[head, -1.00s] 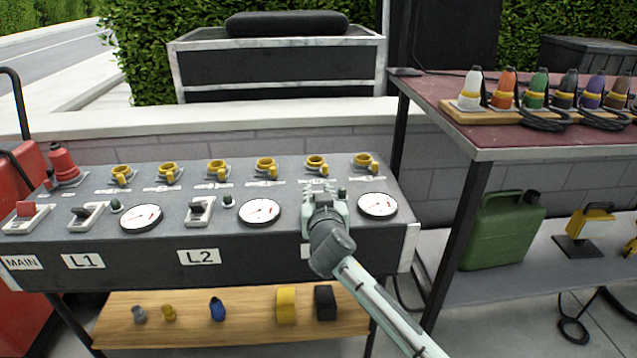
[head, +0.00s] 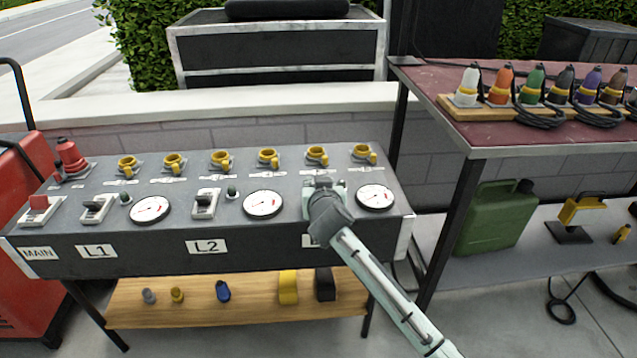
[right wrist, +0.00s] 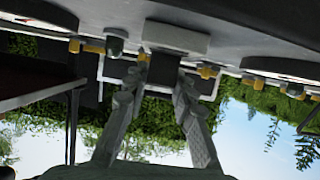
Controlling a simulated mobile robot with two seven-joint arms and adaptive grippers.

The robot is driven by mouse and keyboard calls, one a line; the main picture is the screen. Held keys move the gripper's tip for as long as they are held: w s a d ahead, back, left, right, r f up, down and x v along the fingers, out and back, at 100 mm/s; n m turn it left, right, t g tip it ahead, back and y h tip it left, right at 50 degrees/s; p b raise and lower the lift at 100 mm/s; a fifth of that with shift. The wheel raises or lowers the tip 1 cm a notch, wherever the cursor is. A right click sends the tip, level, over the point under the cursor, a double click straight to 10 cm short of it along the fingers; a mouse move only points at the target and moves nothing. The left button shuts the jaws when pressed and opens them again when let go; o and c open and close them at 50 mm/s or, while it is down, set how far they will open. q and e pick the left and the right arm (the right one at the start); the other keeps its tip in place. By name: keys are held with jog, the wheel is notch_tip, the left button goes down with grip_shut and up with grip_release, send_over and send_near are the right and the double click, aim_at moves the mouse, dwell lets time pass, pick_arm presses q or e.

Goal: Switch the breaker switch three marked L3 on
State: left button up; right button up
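The grey breaker panel (head: 140,225) stands on a bench. The L3 label (head: 308,240) is mostly covered by my right arm. My right gripper (head: 324,182) is at the L3 position, left of the third gauge, and hides the switch in the head view. In the right wrist view the panel is upside down. The L3 switch has a pale plate (right wrist: 176,38) and a grey lever (right wrist: 163,68). My right gripper (right wrist: 160,85) has its fingers apart, with the lever between their tips. I cannot tell whether they touch it. My left gripper is not in view.
Left of L3 are the L2 switch (head: 206,203), the L1 switch (head: 96,208) and the red main switch (head: 40,208). Several yellow sockets (head: 268,157) line the panel's rear. A table (head: 470,140) with coloured plugs stands at the right.

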jog(key=o, duration=0.4)
jog(key=v, duration=1.2)
